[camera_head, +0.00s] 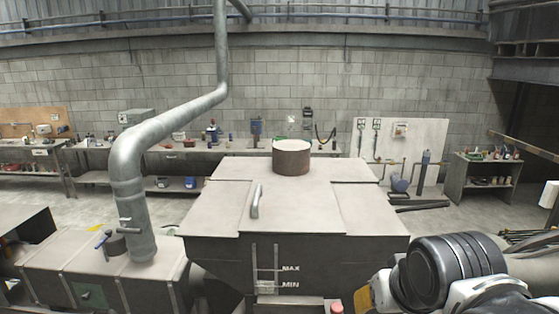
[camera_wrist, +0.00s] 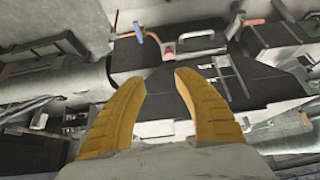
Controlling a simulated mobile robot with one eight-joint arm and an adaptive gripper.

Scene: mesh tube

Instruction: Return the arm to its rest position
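My arm shows at the lower right of the head view, with black and white links bent beside the large grey tank (camera_head: 300,210). A small yellow part of my gripper shows at its lower left end. In the wrist view both yellow fingers of my gripper (camera_wrist: 160,80) stand apart with a clear gap between the tips. Nothing is between them. Behind the fingers are dark machine parts and a grey cylinder (camera_wrist: 60,82), apparently beyond the fingertips.
The tank has a round rusty collar (camera_head: 292,158) on top and a handle (camera_head: 256,201) on its lid. A grey duct (camera_head: 128,190) rises at the left. Workbenches (camera_head: 170,148) line the block wall. Floor shows between the benches and the tank.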

